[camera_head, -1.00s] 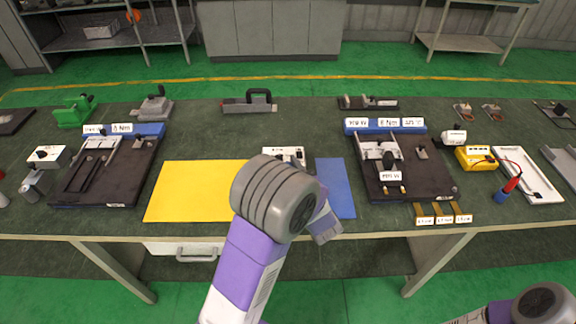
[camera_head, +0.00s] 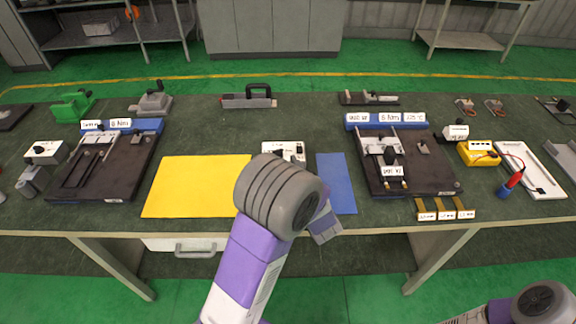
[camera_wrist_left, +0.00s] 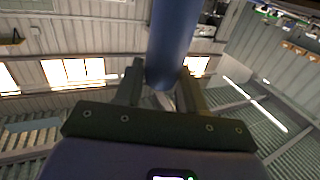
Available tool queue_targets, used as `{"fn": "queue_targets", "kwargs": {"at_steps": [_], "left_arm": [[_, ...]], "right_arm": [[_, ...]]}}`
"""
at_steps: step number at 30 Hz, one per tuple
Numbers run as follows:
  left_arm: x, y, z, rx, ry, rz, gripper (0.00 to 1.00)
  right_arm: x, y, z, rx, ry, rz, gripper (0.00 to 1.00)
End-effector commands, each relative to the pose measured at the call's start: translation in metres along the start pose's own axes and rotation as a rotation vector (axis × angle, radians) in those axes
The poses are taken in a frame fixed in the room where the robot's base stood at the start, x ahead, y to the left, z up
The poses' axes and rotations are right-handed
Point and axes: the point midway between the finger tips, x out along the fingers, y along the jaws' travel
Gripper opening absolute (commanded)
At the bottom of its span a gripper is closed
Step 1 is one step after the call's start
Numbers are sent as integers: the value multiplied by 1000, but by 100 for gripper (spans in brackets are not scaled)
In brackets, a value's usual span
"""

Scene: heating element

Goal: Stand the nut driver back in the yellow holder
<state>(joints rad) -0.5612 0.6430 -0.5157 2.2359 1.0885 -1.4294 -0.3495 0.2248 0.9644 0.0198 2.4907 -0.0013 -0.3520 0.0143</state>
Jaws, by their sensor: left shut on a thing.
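In the left wrist view my left gripper (camera_wrist_left: 160,88) is shut on a blue cylinder (camera_wrist_left: 172,40), which looks like the nut driver's handle. The rest of the driver is out of that view. In the head view my left arm rises over the table's front edge, and its wrist hides the gripper and driver. A yellow holder (camera_head: 447,203) with several brackets and white labels stands at the table's front right, to the right of my left wrist. It also shows small in the left wrist view (camera_wrist_left: 300,50). My right gripper is out of view.
A dark fixture board (camera_head: 425,170) lies behind the holder. A red and blue tool (camera_head: 511,183) and a yellow box (camera_head: 478,153) are to its right. A yellow mat (camera_head: 195,190) and a blue mat (camera_head: 336,185) lie flat on the table. Part of my right arm shows at bottom right.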

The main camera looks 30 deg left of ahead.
Motion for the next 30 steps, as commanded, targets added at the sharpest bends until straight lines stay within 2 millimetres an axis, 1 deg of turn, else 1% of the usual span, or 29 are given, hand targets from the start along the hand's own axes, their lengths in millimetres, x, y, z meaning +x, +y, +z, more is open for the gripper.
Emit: {"fn": "queue_targets", "kwargs": {"at_steps": [7, 8, 13, 14, 23, 26, 30], "left_arm": [[0, 0, 6, -1, 3, 0, 0], [0, 0, 6, -2, 3, 0, 41], [0, 0, 5, -1, 2, 0, 67], [0, 0, 5, -1, 2, 0, 69], [-2, 0, 6, 1, -2, 1, 69], [-13, 1, 6, 1, -1, 5, 69], [-37, 2, 6, 2, -1, 6, 69]], "right_arm": [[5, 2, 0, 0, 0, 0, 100], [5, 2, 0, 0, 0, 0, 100], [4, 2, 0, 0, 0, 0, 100], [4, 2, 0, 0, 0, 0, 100], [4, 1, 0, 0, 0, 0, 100], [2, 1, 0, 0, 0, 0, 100], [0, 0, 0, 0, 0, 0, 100]]}}
